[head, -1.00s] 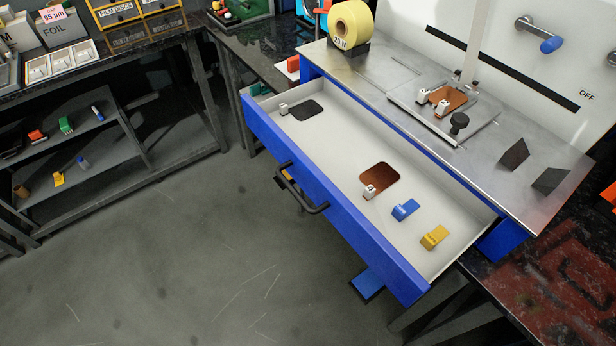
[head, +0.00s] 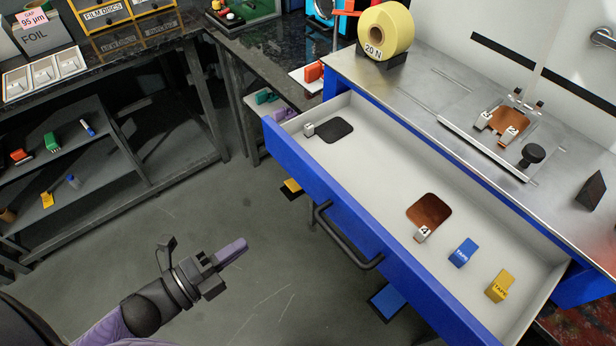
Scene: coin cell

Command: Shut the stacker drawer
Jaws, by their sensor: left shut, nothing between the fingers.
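The stacker drawer (head: 340,205) has a blue front and a pale inside, and it stands pulled out from under the steel-topped stacker (head: 400,95). Its dark bar handle (head: 345,240) is on the front face. Inside lie a black sheet (head: 335,130), a copper sheet (head: 429,210) with a white tag marked 4, a blue tape block (head: 463,252) and a yellow tape block (head: 501,286). My left gripper (head: 236,252) is shut and empty, over the floor left of the handle and apart from it. My right gripper is not in view.
A yellow roll marked 20 N (head: 385,30) stands on the stacker top. A clamp fixture (head: 506,130) with a copper piece sits to its right. A dark shelf bench (head: 110,150) stands at left. The floor (head: 200,215) before the drawer is clear.

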